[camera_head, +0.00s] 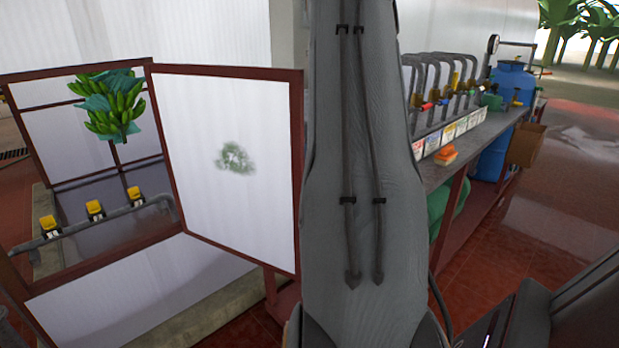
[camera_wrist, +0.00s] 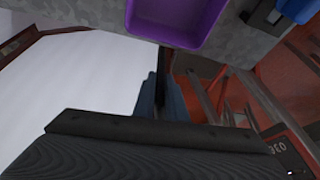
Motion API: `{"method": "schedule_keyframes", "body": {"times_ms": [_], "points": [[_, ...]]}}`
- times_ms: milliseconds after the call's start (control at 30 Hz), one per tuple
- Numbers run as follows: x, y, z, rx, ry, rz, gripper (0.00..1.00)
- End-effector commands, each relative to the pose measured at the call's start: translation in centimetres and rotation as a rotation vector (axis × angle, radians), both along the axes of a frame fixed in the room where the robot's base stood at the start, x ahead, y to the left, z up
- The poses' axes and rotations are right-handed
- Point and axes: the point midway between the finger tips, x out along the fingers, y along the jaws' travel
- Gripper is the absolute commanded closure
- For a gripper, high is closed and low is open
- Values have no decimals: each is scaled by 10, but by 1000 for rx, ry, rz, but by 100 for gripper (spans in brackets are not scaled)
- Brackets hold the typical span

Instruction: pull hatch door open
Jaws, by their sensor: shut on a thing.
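The hatch door (camera_head: 228,165) is a white panel in a red-brown frame with a green print. It stands swung out from the framed hatch opening on the left in the head view. In the wrist view, the white surface on the left (camera_wrist: 75,85) looks like the door panel. My gripper (camera_wrist: 161,96) shows there with its two blue-grey fingers close together around a thin dark piece, which looks like the door's handle or edge. Its exact shape is hidden. In the head view my arm covers the gripper and the place where it holds.
A green banana bunch (camera_head: 112,105) hangs inside the opening, above a grey pipe with yellow-topped fittings (camera_head: 95,210). On the right stand a bench (camera_head: 450,165) with pipes and valves and a blue barrel (camera_head: 508,85). A purple tray (camera_wrist: 175,20) shows in the wrist view.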

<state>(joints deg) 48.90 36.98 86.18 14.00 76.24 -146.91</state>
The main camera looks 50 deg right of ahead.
Motion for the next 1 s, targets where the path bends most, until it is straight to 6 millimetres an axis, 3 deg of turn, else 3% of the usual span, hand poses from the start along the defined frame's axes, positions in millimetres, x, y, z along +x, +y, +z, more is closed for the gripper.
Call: {"method": "schedule_keyframes", "body": {"times_ms": [100,433,467,567,867,1000], "points": [[5,-9,2,-18,-11,-3,100],[7,-10,3,-22,-16,-5,100],[7,-10,3,-21,-16,-5,85],[7,-9,3,-20,-15,-4,70],[5,-8,3,-15,-12,-3,70],[6,-13,13,-16,-14,-4,70]]}}
